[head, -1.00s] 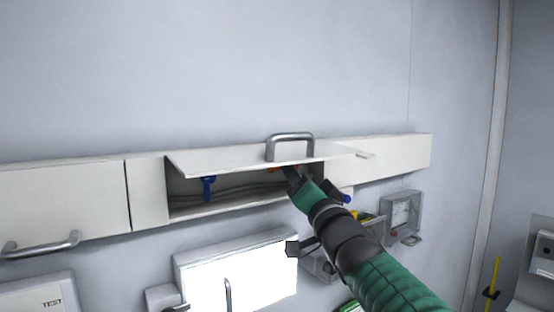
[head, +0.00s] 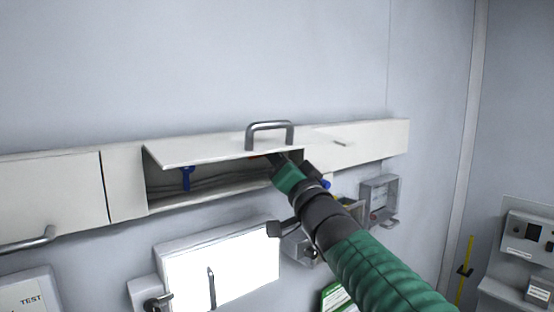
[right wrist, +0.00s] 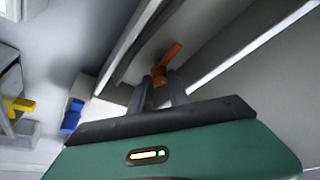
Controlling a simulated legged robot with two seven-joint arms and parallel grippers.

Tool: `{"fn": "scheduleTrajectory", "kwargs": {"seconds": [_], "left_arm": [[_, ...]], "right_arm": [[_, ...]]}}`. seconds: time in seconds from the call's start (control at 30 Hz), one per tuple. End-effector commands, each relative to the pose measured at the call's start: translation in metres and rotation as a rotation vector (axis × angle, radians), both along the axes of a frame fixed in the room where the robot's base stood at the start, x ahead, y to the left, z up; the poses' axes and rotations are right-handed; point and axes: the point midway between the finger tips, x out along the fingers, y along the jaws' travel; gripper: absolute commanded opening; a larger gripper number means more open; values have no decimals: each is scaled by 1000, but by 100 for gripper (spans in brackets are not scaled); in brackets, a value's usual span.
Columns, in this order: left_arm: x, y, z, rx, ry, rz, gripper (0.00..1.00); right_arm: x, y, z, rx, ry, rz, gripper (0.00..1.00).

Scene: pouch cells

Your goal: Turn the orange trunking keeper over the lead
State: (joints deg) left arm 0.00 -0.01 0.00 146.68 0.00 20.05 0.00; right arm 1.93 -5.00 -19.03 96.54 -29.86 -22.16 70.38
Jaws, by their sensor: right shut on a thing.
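The orange trunking keeper (right wrist: 166,60) shows in the right wrist view between the tips of my right gripper (right wrist: 160,82), inside the open trunking. My right gripper is shut on it. In the head view my right gripper (head: 275,160) reaches into the trunking under the raised lid, and only a sliver of orange shows beside it. Grey leads (head: 215,183) run along inside the trunking (head: 180,206). Whether the keeper lies over a lead is hidden. My left gripper is in neither view.
The raised lid (head: 205,151) with a metal handle (head: 270,126) hangs just above my right gripper. A blue keeper (head: 186,177) sits at the left inside the trunking. A bright white panel (head: 222,270) and a grey box (head: 379,198) are on the wall below.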

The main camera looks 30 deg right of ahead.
Motion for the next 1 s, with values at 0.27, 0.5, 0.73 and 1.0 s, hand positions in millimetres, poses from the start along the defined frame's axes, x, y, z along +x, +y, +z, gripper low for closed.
{"fn": "scheduleTrajectory", "kwargs": {"seconds": [0.27, 0.5, 0.73, 1.0], "left_arm": [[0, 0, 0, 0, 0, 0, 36], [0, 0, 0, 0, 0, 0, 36], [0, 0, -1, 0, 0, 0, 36], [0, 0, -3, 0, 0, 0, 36]], "right_arm": [[2, 1, -5, -52, 5, 2, 0], [3, -1, -7, -198, -3, 2, 0], [3, -3, -9, -406, -18, 1, 0], [4, -6, -10, -663, -36, 0, 0]]}}
